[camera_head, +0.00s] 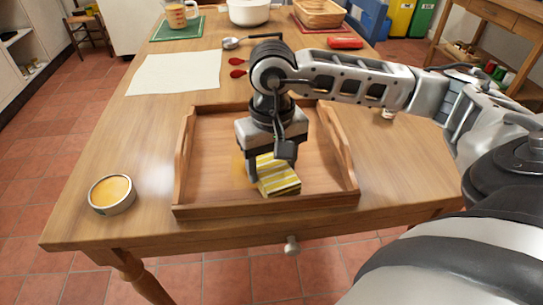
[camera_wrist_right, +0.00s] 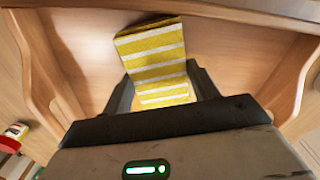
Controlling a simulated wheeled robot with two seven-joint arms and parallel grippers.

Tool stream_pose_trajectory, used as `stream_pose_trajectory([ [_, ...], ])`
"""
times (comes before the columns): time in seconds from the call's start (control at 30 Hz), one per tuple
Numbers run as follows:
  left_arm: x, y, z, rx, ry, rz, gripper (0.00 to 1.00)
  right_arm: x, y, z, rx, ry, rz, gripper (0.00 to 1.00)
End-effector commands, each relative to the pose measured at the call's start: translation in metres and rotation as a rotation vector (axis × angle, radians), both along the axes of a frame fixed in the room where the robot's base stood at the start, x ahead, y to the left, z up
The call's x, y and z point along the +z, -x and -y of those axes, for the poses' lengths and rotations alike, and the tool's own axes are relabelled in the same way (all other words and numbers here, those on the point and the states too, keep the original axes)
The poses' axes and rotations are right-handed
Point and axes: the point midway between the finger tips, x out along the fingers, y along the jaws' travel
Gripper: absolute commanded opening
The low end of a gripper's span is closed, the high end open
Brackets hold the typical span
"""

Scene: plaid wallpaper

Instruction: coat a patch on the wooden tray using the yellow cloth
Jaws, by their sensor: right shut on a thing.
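The wooden tray (camera_head: 265,208) lies on the table near its front edge, with raised side walls. The yellow cloth (camera_head: 280,177), with white stripes, is inside the tray, right of its middle; it also shows in the right wrist view (camera_wrist_right: 155,50). My right gripper (camera_head: 268,172) is over the tray, pointing down and shut on the cloth. In the right wrist view its fingers (camera_wrist_right: 163,93) are on both sides of the cloth. A faint yellowish patch (camera_head: 240,170) shows on the tray floor left of the cloth. My left gripper is not in view.
A round tin with yellow-orange contents (camera_head: 112,193) stands on the table left of the tray. A white sheet (camera_head: 175,73), red-handled utensils (camera_head: 238,67) and a ladle (camera_head: 232,43) lie behind the tray. A pot (camera_head: 249,12) and basket (camera_head: 319,13) stand at the far end.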

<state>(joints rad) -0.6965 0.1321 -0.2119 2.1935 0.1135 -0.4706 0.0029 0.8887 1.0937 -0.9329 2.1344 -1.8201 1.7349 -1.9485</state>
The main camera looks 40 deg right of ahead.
Motion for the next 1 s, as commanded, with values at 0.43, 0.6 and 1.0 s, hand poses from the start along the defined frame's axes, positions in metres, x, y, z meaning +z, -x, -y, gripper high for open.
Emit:
stream_pose_trajectory([
  [0.43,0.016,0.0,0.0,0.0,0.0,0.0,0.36,0.026,0.001,-0.001,0.003,-0.002,-0.006,0.38],
  [0.6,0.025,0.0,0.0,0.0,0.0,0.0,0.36,0.044,0.001,-0.001,0.003,-0.002,-0.005,0.38],
  [1.0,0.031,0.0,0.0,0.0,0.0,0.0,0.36,0.059,0.001,-0.001,0.003,-0.001,-0.005,0.38],
])
